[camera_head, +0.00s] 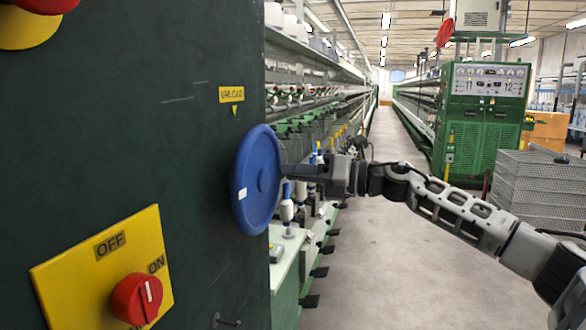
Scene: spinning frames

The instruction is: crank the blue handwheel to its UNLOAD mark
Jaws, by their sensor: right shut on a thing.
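The blue handwheel (256,182) stands out from a dark green panel (130,130), seen at a slant. A small white mark (242,194) is on the left part of its face. Above the wheel is a yellow UNLOAD label (231,94) with a yellow pointer (235,111) below it; the white mark is well below this pointer. My right gripper (290,171) reaches in from the right and is shut at the wheel's right side. The part it grips is hidden by its fingers. My left gripper is not in view.
A yellow plate (75,275) with a red OFF/ON knob (137,298) is lower left on the panel. A red button (47,5) shows at top left. Spinning frames line the aisle (385,260), whose floor is clear. A wire cage (540,190) stands at right.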

